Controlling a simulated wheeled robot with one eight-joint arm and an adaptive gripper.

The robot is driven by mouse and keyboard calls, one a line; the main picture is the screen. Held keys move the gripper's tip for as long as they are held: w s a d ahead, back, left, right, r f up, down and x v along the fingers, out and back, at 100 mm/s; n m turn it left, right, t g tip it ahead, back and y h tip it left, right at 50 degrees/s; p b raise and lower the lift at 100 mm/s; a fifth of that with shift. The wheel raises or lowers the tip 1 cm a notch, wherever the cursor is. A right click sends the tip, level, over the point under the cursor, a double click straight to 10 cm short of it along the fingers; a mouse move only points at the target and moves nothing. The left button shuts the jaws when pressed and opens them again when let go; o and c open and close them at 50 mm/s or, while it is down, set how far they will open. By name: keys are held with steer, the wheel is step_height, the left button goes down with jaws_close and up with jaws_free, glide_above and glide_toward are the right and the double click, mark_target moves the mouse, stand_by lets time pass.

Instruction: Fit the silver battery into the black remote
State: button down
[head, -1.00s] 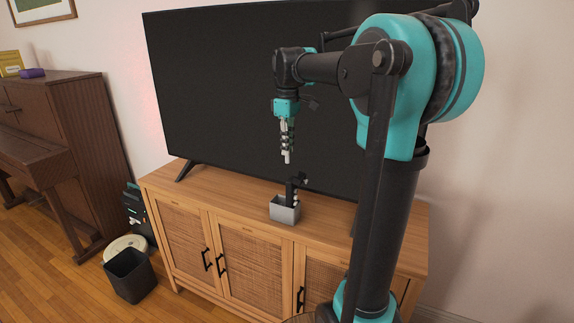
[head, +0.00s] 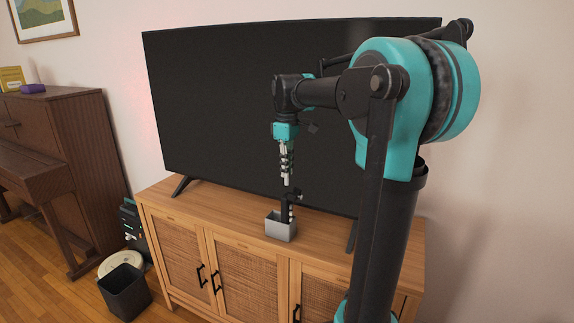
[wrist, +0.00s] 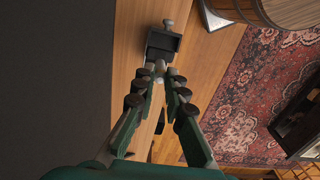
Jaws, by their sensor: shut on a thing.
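My gripper (head: 287,180) points down above the sideboard, shut on the pale silver battery (head: 287,182). In the wrist view, my gripper's tips (wrist: 159,74) close around the battery (wrist: 160,66), whose end shows between them. The black remote (head: 286,208) stands upright in a small grey holder (head: 281,231), just below the battery. A small gap seems to separate the two. In the wrist view, a dark open-topped shape (wrist: 163,43) lies just beyond the tips. I cannot tell how the battery lines up with the remote's slot.
A large television (head: 290,100) stands close behind my gripper. The wooden sideboard (head: 345,238) has bare top on both sides of the holder. A black bin (head: 125,290) and a piano (head: 60,170) are at the left.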

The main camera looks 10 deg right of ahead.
steer(key=shift+f, duration=1.35)
steer(key=shift+f, duration=1.95)
steer(key=c, duration=1.5)
jaws_free()
steer(key=shift+r, duration=3)
steer(key=shift+s, duration=0.15)
